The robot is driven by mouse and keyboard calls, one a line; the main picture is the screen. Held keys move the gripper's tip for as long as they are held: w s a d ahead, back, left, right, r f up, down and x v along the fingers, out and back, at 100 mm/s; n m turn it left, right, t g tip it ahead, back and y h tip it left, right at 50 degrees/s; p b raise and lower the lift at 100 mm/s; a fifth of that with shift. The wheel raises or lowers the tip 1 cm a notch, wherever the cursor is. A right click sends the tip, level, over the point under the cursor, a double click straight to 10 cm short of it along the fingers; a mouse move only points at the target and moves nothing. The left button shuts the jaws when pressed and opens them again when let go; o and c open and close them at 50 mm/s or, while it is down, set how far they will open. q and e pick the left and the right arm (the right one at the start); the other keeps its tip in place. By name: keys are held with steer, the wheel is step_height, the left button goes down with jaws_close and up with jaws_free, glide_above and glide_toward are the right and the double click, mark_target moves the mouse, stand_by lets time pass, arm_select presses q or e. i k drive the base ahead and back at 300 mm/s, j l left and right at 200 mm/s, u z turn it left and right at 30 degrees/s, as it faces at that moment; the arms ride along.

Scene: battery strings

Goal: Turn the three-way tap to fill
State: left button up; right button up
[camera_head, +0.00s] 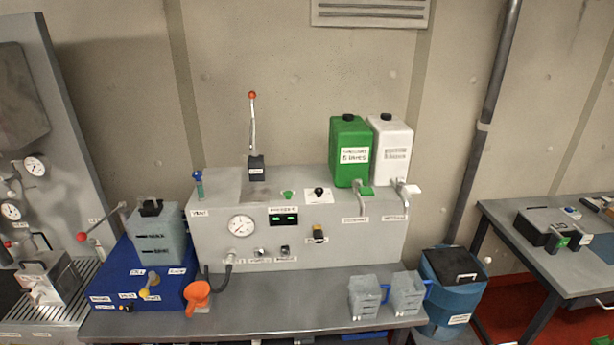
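A yellow-handled tap (150,293) sits on the sloping front of the blue box (108,272) at the left end of the bench. Small white labels surround it, but I cannot read them surely; it looks like the three-way tap. Its yellow end points down and to the left. A grey-green container (160,236) with a black top stands on the blue box behind the tap. Neither of my grippers is in view.
An orange funnel (198,295) stands close right of the blue box. A grey console (345,236) with a gauge (242,226) fills the bench's back. The bench's front middle (275,312) is clear.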

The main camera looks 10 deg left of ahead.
mark_target(144, 293)
steer(key=u, duration=1.55)
